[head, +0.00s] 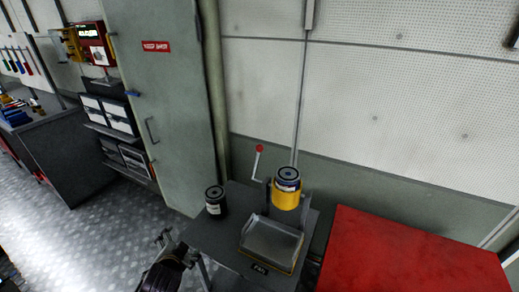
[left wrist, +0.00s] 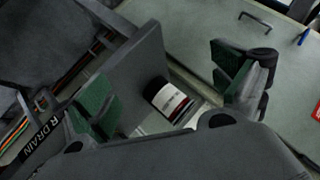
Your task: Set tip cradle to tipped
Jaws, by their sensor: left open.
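A yellow tip cradle (head: 286,200) stands upright at the back of a small dark stand (head: 215,240), holding a dark canister (head: 288,175). A lever with a red knob (head: 259,149) rises just left of the cradle. A grey tray (head: 270,242) lies in front of it. A second black canister (head: 215,203) stands on the stand's left side. My left gripper (head: 166,238) is by the stand's left edge, open and empty, apart from the cradle. In the left wrist view its green-padded fingers (left wrist: 165,88) are spread, with a black canister (left wrist: 168,98) seen beyond them. My right gripper is not in view.
A red-topped surface (head: 410,255) stands right of the stand. A tall grey-green cabinet (head: 160,95) is behind on the left, beside a rack of drawers (head: 118,117). A label (head: 261,268) marks the stand's front. Metal floor (head: 90,235) is open at left.

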